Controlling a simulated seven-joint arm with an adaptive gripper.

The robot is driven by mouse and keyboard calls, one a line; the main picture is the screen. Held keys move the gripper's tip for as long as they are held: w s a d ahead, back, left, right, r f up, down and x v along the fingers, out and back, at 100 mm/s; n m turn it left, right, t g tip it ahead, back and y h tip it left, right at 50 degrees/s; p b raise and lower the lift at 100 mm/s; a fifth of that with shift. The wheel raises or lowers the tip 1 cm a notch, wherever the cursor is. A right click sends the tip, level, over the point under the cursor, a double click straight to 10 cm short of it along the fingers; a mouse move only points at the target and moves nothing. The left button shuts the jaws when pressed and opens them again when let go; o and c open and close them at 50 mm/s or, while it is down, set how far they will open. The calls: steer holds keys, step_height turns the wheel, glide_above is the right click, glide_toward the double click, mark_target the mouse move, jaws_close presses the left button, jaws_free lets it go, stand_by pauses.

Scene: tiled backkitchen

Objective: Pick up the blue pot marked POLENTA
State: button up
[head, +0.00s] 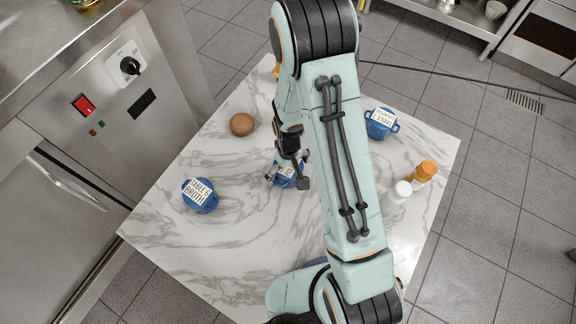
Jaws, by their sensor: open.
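My gripper (286,180) is open above the marble table, with its fingers either side of a blue pot (287,182) near the middle. I cannot tell whether they touch it. The gripper and arm hide part of this pot, and its white label is too small to read. A second blue pot (200,196) at the left reads TABLE 6 BROTH. A third blue pot (380,123) at the right has an upside-down label whose lower word I cannot make out. I cannot make out POLENTA on any label.
A brown round thing (242,125) lies at the table's upper left. My arm covers much of the marble table (155,225). A steel appliance stands close on the left.

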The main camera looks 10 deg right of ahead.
steer(key=shift+f, duration=0.2)
steer(key=c, duration=1.1)
